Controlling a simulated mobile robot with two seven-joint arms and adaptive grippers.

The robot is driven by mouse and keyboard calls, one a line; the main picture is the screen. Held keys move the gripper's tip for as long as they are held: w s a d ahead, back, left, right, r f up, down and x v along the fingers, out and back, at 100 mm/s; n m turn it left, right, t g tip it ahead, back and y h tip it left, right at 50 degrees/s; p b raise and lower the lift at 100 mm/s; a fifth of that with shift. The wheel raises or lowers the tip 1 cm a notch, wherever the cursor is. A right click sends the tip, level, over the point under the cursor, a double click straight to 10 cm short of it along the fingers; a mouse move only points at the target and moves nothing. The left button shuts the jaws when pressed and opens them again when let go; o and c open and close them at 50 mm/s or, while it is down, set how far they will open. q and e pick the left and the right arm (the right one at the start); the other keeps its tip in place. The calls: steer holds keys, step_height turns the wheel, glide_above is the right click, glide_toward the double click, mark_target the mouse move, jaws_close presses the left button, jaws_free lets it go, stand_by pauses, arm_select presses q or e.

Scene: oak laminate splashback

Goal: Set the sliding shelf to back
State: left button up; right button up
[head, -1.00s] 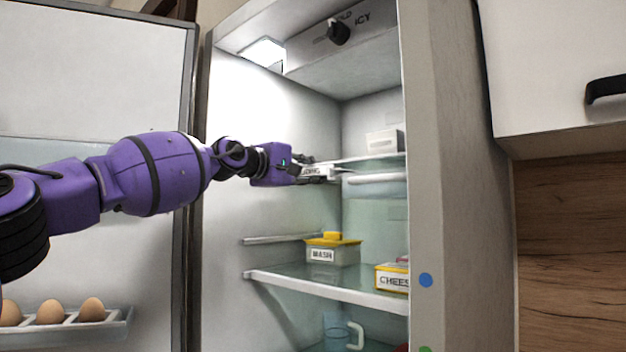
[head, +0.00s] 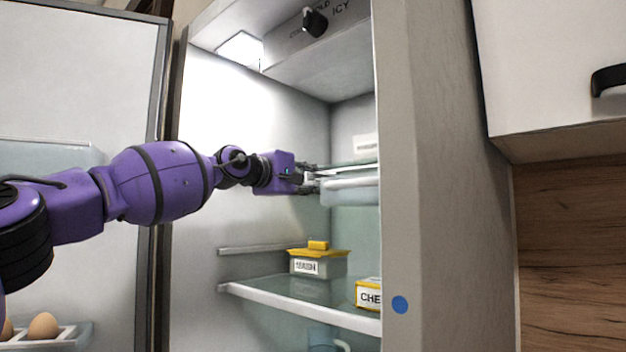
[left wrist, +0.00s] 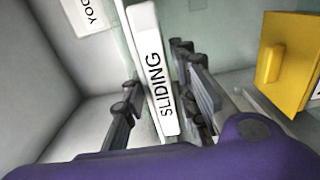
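The sliding shelf (head: 350,172) is a glass shelf high in the open fridge. In the left wrist view, its white front tag, reading SLIDING (left wrist: 155,75), runs between the finger pairs of my left gripper (left wrist: 158,108). The fingers stand on both sides of the tag. A narrow gap shows on the left side; contact on the right side is unclear. In the head view my left gripper (head: 308,178) is at the shelf's front left, its fingers pointing into the fridge. My right gripper is not in view.
A white box (head: 366,146) stands at the back on the upper level. Below, a yellow-lidded box (head: 318,262) and a CHEESE box (head: 368,294) stand on a lower shelf (head: 270,301). The open fridge door (head: 80,90) is at the left, the side wall (head: 430,180) at the right.

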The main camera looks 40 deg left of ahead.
arm_select(q)
steer(key=shift+o, duration=1)
steer(key=shift+w+f, duration=0.15)
steer(key=shift+f, duration=0.25)
steer(key=shift+w+r, duration=0.1)
steer(key=shift+r, duration=0.1)
steer(key=shift+s+r, duration=0.15)
steer(key=shift+s, duration=0.05)
steer(key=s, duration=0.7)
steer(key=shift+a, duration=0.25)
steer(key=shift+f, duration=0.2)
